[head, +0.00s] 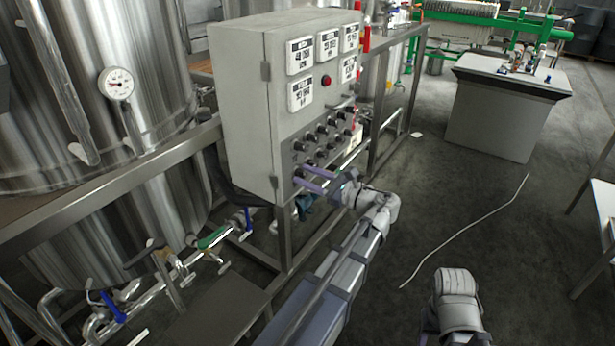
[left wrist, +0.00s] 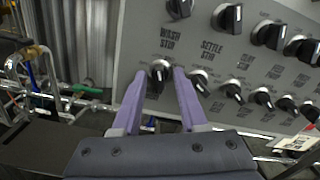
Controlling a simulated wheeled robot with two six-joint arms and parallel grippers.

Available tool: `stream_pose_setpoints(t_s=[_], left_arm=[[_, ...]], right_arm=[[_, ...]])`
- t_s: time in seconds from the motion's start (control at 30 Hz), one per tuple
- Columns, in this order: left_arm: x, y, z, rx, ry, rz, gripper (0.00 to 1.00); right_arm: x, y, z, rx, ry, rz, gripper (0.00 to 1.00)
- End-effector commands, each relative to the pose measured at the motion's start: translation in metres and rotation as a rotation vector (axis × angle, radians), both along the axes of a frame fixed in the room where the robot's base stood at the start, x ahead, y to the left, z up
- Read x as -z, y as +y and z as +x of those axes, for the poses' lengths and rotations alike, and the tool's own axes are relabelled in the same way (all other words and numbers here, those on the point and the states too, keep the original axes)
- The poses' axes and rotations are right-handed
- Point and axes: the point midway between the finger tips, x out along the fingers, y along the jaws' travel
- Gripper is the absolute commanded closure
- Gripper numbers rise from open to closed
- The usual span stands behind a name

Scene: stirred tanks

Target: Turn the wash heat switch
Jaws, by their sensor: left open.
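The control panel carries rows of black knob switches. In the left wrist view, a black knob with a pale top (left wrist: 158,76) sits between the two purple fingers of my left gripper (left wrist: 159,84), below the "WASH STIR" label. Its own label is too small to read, so I cannot tell for sure that it is the wash heat switch. The fingers are open, one on each side of the knob; contact is unclear. In the head view my left gripper (head: 299,175) reaches the panel's lowest left knobs, partly hiding them. My right gripper is not in view.
The grey control cabinet (head: 245,110) has displays and a red button (head: 326,81) above the knobs. Neighbouring knobs (left wrist: 201,83) sit close to the right finger. A steel tank (head: 60,110) and pipes stand at the left.

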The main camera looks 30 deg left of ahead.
Motion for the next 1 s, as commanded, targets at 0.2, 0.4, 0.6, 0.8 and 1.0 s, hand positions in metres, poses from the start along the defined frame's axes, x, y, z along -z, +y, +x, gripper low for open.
stream_pose_setpoints(t_s=[0.2, 0.4, 0.6, 0.8, 1.0], left_arm=[[0.0001, -0.0003, 0.0001, 0.000, 0.000, 0.000, 0.65], [0.0001, -0.0004, 0.0001, 0.000, 0.000, 0.000, 0.88], [0.0001, -0.0005, -0.0001, 0.000, 0.000, 0.000, 1.00], [0.0001, -0.0006, -0.0001, 0.000, 0.000, -0.001, 1.00], [0.0002, -0.0006, -0.0001, 0.000, -0.030, -0.003, 1.00]], right_arm=[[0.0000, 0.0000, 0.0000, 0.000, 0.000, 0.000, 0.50], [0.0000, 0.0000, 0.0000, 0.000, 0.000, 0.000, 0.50], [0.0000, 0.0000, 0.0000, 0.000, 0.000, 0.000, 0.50], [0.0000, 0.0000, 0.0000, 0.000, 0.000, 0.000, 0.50], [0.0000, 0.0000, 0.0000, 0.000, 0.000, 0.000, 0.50]])
